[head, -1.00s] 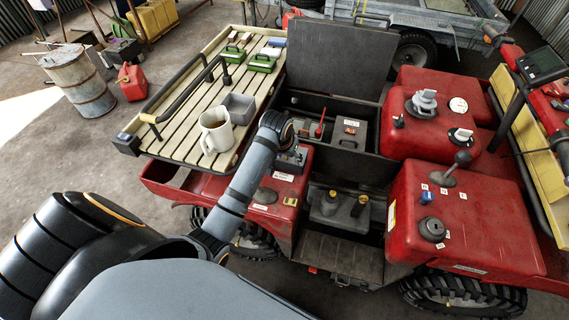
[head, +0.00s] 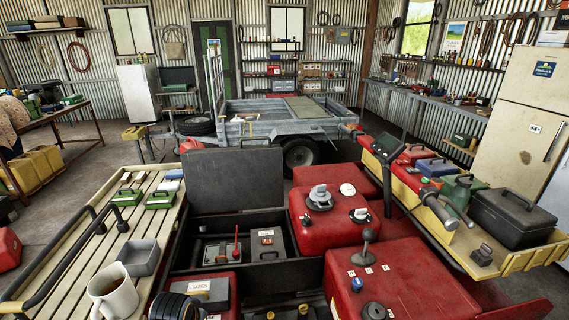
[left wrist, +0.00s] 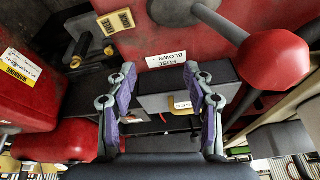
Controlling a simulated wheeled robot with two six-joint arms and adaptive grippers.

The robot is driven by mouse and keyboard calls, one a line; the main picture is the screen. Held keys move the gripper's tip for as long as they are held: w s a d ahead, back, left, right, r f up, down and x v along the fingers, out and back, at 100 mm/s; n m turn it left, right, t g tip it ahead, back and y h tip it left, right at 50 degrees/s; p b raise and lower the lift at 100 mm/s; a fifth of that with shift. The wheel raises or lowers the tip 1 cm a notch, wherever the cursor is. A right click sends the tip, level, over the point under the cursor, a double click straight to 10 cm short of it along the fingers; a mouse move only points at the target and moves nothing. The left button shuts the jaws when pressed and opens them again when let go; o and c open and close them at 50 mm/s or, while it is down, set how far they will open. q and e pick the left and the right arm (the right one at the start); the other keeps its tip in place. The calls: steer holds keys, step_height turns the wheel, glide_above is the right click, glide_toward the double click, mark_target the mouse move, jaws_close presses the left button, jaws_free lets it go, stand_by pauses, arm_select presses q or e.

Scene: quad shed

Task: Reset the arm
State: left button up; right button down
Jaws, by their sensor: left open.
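My left gripper (left wrist: 160,85) is open in the left wrist view, its two purple-padded fingers spread with nothing held. Between and beyond the fingers is a grey box (left wrist: 165,103) with a yellow handle, below a white FUSE BLOWN label (left wrist: 167,60) on a red surface. A lever with a red ball knob (left wrist: 272,62) stands to the right, apart from the fingers. In the head view only a dark banded part of my left arm shows at the bottom edge, beside a grey box labelled FUSES (head: 207,292); the fingers are hidden there. My right gripper is out of view.
A slatted rack (head: 60,262) at left bears a white mug (head: 113,298), a grey tray (head: 139,257) and green cases. Red tank covers (head: 410,275) lie at right. A side rack with a black toolbox (head: 513,217) is beyond. A trailer (head: 250,122) stands behind.

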arm_select(q)
steer(key=s+r+m, duration=0.1)
steer(key=s+r, duration=0.1)
steer(key=s, duration=1.2)
step_height(320, 180, down, 27)
steer(key=s+a+g, duration=0.2)
steer(key=s, duration=0.1)
steer(key=s+a+f, duration=0.1)
steer(key=s+f, duration=1.4)
steer(key=s, duration=0.3)
steer(key=shift+a+f+g, duration=0.25)
steer(key=shift+f+g, duration=0.1)
steer(key=shift+g, duration=0.05)
